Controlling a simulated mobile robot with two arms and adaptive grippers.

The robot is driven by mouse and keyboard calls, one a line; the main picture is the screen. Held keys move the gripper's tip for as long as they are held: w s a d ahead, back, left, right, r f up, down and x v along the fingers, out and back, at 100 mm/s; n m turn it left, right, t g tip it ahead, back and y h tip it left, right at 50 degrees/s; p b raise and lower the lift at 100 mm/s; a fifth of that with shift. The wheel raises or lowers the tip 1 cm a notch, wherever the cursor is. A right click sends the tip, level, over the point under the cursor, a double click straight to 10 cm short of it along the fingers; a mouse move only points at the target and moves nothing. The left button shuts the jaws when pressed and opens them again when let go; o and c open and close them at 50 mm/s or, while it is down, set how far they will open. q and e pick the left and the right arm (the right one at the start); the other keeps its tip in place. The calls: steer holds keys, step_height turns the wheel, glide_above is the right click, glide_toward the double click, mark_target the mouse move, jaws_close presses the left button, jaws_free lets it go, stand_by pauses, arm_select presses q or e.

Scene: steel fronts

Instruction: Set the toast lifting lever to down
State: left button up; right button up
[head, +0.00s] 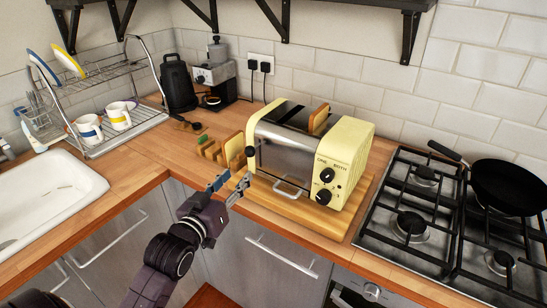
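A cream and steel toaster (357,150) stands on a wooden board on the counter. A slice of toast (319,118) sticks up from its top slot. A small black knob (250,151), which looks like the lifting lever, shows at its left end. Its height along any slot there cannot be made out. The right end carries black dials (325,197). My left gripper (232,183) is in front of the toaster's left end, below and left of the black knob, not touching it. Its fingers are apart with nothing between them. My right gripper is out of view.
Bread slices (233,149) stand in a wooden rack just left of the toaster. A chrome handle (291,189) juts from the toaster's lower front. A gas hob (411,224) with a black pan (508,187) is right. A dish rack (130,119) and sink (45,190) are left.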

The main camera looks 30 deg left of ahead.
mark_target(247, 153)
arm_select(q)
steer(key=shift+t, duration=0.5)
steer(key=r, duration=0.4)
steer(key=shift+w+d+r, duration=0.15)
steer(key=shift+w+d, duration=0.2)
steer(key=shift+d, duration=0.05)
steer(key=w, duration=0.2)
steer(key=w+p, duration=0.1)
steer(key=w, duration=0.2)
steer(key=shift+w+a, duration=0.35)
steer(key=shift+w, duration=0.05)
steer(key=shift+w+f+p, duration=0.2)
steer(key=shift+w+p, duration=0.15)
steer(key=shift+w, duration=0.3)
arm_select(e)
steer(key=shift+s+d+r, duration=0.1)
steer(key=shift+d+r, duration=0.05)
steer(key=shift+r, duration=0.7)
arm_select(q)
steer(key=shift+c, duration=0.3)
jaws_close()
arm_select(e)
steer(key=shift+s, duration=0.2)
